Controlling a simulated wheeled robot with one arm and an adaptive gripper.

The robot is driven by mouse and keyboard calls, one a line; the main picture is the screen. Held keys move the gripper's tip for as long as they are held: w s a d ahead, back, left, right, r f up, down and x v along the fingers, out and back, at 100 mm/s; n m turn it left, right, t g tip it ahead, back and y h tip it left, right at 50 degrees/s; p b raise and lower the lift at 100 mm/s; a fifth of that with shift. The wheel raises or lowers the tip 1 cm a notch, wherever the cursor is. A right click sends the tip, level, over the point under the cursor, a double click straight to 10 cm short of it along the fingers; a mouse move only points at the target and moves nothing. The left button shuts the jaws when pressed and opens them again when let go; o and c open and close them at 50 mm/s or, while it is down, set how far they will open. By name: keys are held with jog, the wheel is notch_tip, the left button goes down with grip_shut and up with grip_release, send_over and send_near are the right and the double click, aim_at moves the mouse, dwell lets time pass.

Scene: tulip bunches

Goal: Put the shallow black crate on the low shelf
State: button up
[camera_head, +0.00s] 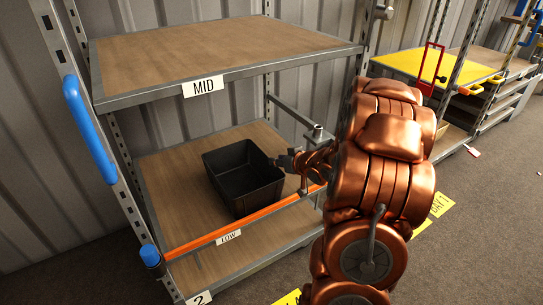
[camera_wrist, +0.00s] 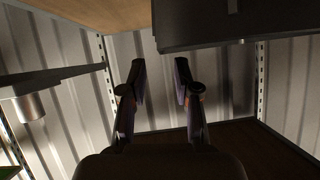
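The shallow black crate (camera_head: 232,190) sits upright and empty on the low shelf (camera_head: 165,185), behind the orange front rail, which carries the LOW label. In the wrist view the crate (camera_wrist: 205,30) shows as a dark block at the upper right, apart from the fingers. My gripper (camera_head: 284,161) is at the crate's right side in the head view, where its fingertips are small and partly hard to make out. In the wrist view my gripper (camera_wrist: 158,85) has its two fingers spread with nothing between them.
The MID shelf (camera_head: 215,55) is bare and hangs above the crate. A metal post (camera_head: 317,140) stands by my wrist. The low shelf has free room left of the crate. A yellow-topped bench (camera_head: 430,65) stands at the right.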

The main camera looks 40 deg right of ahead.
jog(key=p+v, duration=0.1)
jog(key=v, duration=0.4)
jog(key=g+h, duration=0.1)
jog(key=g, duration=0.1)
jog(key=shift+s+a+g+h, duration=0.3)
jog(key=shift+a+h, duration=0.05)
jog(key=shift+h, duration=0.05)
jog(key=s+a+r+n+g+y, duration=0.1)
jog(key=s+a+r+g, duration=0.2)
jog(key=s+a, duration=1.1)
jog(key=s+a+r+g+y, duration=0.1)
jog(key=s+a+r+g, duration=0.2)
jog(key=s+a+g, duration=0.7)
jog(key=s+a, duration=0.5)
jog(key=s, duration=0.3)
jog(key=shift+s+n+g, duration=0.25)
jog(key=shift+n+g, duration=0.05)
jog(key=shift+n, duration=0.1)
jog(key=shift+a, duration=0.1)
